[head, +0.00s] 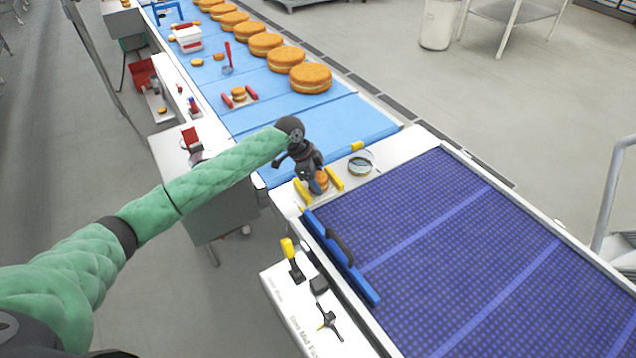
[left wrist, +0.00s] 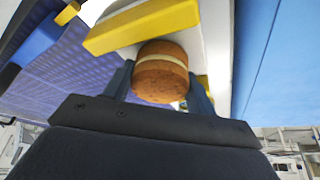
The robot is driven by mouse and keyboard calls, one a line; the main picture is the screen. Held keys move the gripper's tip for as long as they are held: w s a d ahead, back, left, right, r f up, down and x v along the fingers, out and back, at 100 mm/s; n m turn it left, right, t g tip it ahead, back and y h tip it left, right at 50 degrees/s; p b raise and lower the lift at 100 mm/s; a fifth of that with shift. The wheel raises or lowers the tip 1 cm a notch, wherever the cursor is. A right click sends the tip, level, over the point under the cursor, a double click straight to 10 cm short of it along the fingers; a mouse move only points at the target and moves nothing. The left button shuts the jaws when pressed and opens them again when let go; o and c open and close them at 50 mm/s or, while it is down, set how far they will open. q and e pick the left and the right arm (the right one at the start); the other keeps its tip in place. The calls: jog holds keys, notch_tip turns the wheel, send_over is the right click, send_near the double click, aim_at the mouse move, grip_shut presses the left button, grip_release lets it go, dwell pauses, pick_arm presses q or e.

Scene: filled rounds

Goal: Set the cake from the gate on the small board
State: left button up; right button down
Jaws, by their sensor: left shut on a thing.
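A small round cake (head: 321,180) with an orange-brown crust and a pale filling is at the yellow-barred gate (head: 303,192), on the white strip between the two belts. My left gripper (head: 318,186) is shut on this cake. The left wrist view shows the cake (left wrist: 160,78) between the dark fingers, with a yellow bar (left wrist: 142,26) close beside it. I cannot tell whether the cake touches the strip. I cannot make out with certainty which surface is the small board. My right gripper is not in view.
Large filled cakes (head: 310,78) line the light-blue belt (head: 300,110). Another small cake (head: 239,95) sits between red bars there. A metal ring (head: 361,163) lies right of the gate. A blue bar with a black handle (head: 340,247) edges the dark-blue grid belt (head: 440,250), which is clear.

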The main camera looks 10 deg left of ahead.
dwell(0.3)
pick_arm(q)
jog(key=shift+f, duration=0.1)
jog(key=o, duration=0.4)
